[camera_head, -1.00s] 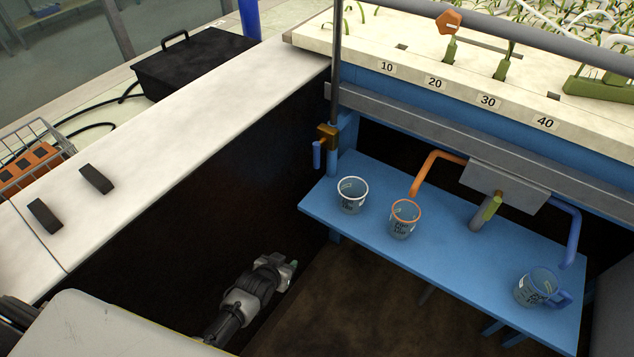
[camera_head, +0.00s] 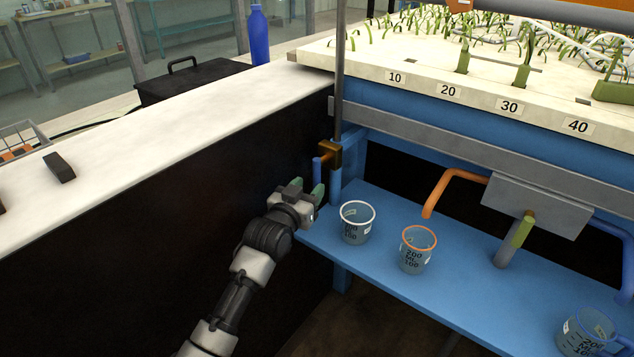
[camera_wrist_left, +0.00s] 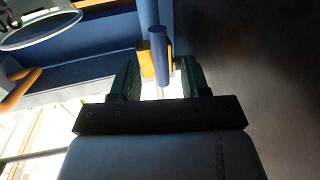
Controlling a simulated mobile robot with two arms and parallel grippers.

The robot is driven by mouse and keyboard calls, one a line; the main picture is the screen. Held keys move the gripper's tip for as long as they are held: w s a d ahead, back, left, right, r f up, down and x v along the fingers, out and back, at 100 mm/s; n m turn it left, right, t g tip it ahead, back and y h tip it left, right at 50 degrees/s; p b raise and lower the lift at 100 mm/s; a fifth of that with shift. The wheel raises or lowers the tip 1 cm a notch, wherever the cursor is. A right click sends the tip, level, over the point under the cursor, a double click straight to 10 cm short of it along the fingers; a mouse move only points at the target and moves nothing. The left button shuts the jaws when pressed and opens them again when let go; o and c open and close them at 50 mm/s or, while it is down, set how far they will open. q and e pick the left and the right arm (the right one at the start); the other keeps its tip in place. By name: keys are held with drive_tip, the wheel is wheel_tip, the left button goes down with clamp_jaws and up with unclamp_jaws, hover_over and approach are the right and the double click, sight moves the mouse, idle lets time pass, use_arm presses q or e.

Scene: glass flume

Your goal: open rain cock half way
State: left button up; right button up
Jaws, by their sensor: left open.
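The rain cock is a brass valve (camera_head: 329,154) on the thin upright pipe, with a short blue lever (camera_head: 318,170) hanging straight down. My left gripper (camera_head: 306,187) is open just below and left of the lever. In the left wrist view the blue lever (camera_wrist_left: 160,45) lines up with the gap between the two fingers (camera_wrist_left: 159,75), with the brass body (camera_wrist_left: 146,60) behind it. The fingers do not appear closed on the lever; whether one touches it I cannot tell. My right gripper is not in view.
A blue shelf (camera_head: 460,285) holds a white-rimmed cup (camera_head: 356,225), an orange-rimmed cup (camera_head: 417,252) and a blue-rimmed jug (camera_head: 588,335). An orange spout (camera_head: 440,188) hangs above the shelf. A dark wall under the white ledge (camera_head: 190,95) lies left of my arm.

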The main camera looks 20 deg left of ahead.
sight(315, 181)
use_arm(q)
drive_tip(key=w, duration=0.5)
drive_tip(key=shift+d+b, duration=0.4)
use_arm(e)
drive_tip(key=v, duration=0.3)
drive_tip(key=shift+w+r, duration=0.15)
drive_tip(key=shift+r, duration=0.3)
use_arm(q)
clamp_jaws()
